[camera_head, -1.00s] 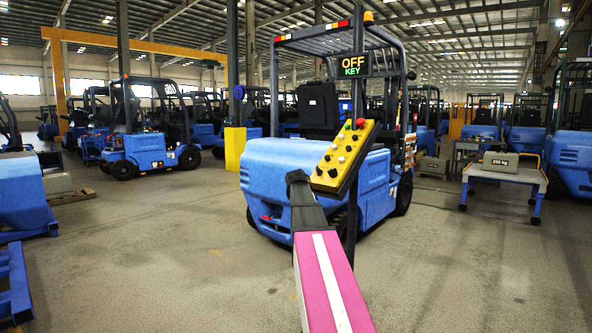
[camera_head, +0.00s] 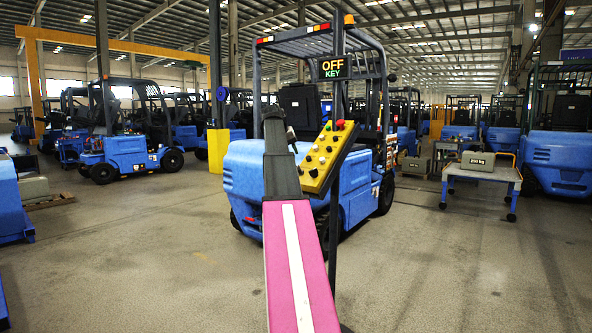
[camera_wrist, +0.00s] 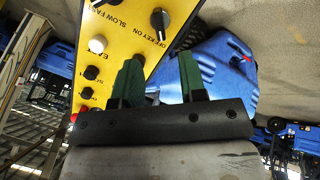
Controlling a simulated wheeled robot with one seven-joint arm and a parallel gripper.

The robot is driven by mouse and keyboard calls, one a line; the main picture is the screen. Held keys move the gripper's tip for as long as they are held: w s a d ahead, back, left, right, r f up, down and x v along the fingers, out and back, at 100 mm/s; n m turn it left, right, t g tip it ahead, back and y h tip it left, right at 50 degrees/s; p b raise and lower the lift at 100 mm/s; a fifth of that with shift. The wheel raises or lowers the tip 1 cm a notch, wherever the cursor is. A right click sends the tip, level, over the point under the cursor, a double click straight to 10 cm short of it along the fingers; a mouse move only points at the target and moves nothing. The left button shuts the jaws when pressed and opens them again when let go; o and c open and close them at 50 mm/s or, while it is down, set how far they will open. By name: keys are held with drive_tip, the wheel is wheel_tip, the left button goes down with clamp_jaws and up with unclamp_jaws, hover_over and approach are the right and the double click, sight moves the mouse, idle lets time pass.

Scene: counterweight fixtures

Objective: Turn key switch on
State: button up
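The key switch (camera_wrist: 160,20) is a black round knob with a pale mark, labelled OFF, KEY and ON, at the end of the yellow control panel (camera_wrist: 125,45) in the wrist view. The panel also shows in the head view (camera_head: 330,148), tilted on a post before a blue forklift. In the head view my dark wrist stands left of the panel and hides the fingers.
Other knobs, buttons and a red button (camera_head: 340,124) share the panel. The blue forklift (camera_head: 250,180) stands close behind. A cart (camera_head: 480,172) with a grey weight is at the right. The floor to the left is open.

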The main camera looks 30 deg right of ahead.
sight(299, 170)
drive_tip(key=x, duration=0.9)
drive_tip(key=shift+r, duration=0.1)
clamp_jaws()
